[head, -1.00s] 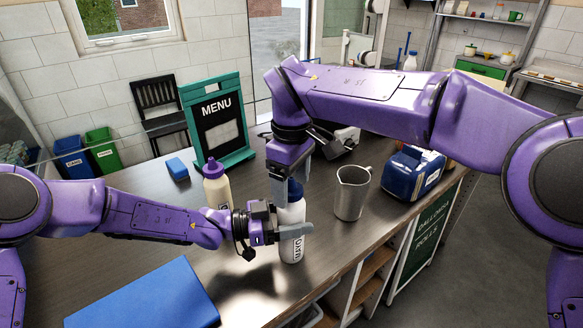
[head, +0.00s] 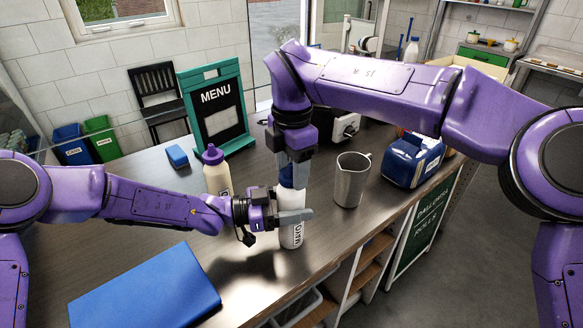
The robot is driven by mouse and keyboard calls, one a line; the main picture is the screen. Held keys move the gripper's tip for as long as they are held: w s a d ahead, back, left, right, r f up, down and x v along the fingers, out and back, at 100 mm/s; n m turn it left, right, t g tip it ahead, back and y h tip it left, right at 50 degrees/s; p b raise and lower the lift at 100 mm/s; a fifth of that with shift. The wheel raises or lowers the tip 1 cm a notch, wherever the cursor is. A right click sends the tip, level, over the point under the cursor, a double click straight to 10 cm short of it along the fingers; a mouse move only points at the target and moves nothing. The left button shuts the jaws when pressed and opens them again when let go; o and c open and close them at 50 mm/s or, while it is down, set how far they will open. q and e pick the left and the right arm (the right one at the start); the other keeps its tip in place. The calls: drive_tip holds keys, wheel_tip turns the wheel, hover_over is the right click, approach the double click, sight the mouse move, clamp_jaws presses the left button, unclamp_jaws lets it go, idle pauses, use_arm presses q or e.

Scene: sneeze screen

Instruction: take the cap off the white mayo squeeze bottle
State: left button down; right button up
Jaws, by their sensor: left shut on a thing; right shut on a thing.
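The white mayo squeeze bottle (head: 291,237) stands upright near the counter's front edge, with dark lettering on its side. My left gripper (head: 288,217) is shut around its body from the left and hides part of it. The blue cap (head: 287,181) shows at the top of the bottle. My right gripper (head: 294,172) points down from above and is shut on the cap, hiding much of it. I cannot see a clear gap between cap and bottle.
A cream bottle with a purple cap (head: 216,172) stands behind my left forearm. A metal pitcher (head: 350,181) and a blue box-like item (head: 412,160) stand to the right. A menu board (head: 218,108), a blue block (head: 177,156) and a blue flat slab (head: 147,292) are also on the counter.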

use_arm(q)
drive_tip(key=shift+s+f, duration=0.1)
drive_tip(key=shift+f, duration=0.3)
use_arm(e)
drive_tip(key=n, duration=0.6)
drive_tip(key=shift+s+a+n, duration=0.1)
drive_tip(key=shift+a+n, duration=0.05)
drive_tip(key=shift+n, duration=0.15)
drive_tip(key=n, duration=0.9)
use_arm(q)
drive_tip(key=shift+a, duration=0.1)
use_arm(e)
drive_tip(key=n, duration=0.6)
drive_tip(key=shift+s+a+n, duration=0.1)
drive_tip(key=shift+n, duration=0.3)
drive_tip(key=n, duration=0.2)
drive_tip(key=shift+n, duration=0.4)
drive_tip(key=n, duration=0.5)
drive_tip(key=shift+s, duration=0.1)
drive_tip(key=shift+r, duration=0.25)
drive_tip(key=shift+r, duration=0.95)
